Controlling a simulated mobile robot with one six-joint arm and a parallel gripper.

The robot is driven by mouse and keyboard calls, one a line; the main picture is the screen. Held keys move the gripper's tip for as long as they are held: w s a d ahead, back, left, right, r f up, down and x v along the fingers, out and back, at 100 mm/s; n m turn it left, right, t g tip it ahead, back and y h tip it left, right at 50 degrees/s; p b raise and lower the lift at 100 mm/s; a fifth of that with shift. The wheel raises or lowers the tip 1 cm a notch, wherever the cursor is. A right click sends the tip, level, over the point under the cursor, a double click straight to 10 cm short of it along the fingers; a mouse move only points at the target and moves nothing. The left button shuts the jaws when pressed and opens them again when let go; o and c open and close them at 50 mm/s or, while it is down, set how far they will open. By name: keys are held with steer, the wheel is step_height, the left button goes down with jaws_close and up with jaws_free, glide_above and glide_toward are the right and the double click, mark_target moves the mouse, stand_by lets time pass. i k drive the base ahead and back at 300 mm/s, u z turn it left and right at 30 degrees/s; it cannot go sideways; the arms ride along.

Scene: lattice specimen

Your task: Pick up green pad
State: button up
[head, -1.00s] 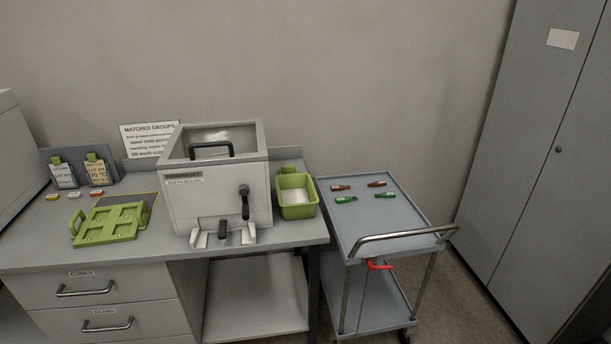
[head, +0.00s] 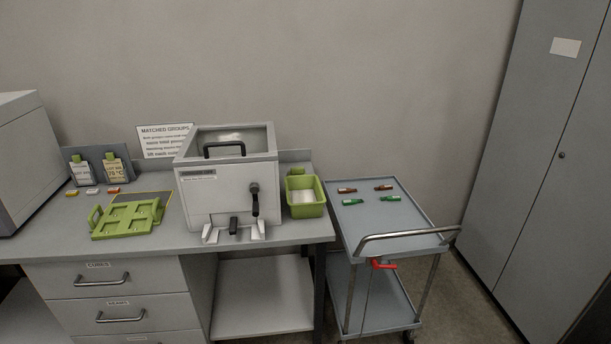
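Two small green pieces lie on the top shelf of the trolley, toward its far end. The left green piece (head: 345,202) and the right green piece (head: 391,198) are apart from each other. Behind them lie two brownish pieces, the left one (head: 347,190) and the right one (head: 383,187). They are too small to tell whether either green piece is a pad. My gripper is not in view.
The grey trolley (head: 390,224) has a metal handle and a red lever (head: 383,263). Left of it, the bench holds a green bin (head: 319,210), a grey lidded machine (head: 215,208) and a green four-recess tray (head: 127,217). A tall cabinet (head: 540,170) stands right.

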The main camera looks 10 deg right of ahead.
mark_target(295, 171)
steer(key=u, duration=0.1)
steer(key=i, duration=0.95)
steer(key=z, duration=0.05)
